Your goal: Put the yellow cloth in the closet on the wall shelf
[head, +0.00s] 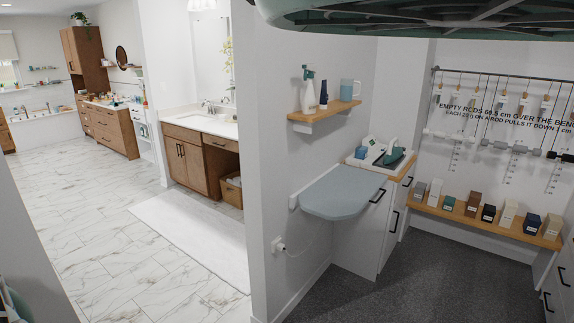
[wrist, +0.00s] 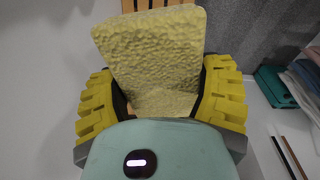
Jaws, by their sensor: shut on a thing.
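The yellow cloth (wrist: 150,45) is a bumpy, pale yellow piece that stands up between the two yellow-padded fingers of my gripper (wrist: 160,98) in the wrist view. The gripper is shut on it, and the fingers hide its side edges. The head view shows neither the cloth nor the gripper. The wall shelf (head: 308,117) is a short wooden board on the closet's left wall in the head view. A white spray bottle with a green head (head: 307,90), a dark blue bottle (head: 324,94) and a blue cup (head: 347,90) stand on it.
A grey-blue rounded board (head: 343,192) juts from the wall below the shelf. A counter beside it holds a white tray with dark green items (head: 392,156). A low wooden bench (head: 470,218) carries several small boxes. The wrist view shows folded cloths (wrist: 290,82) at right.

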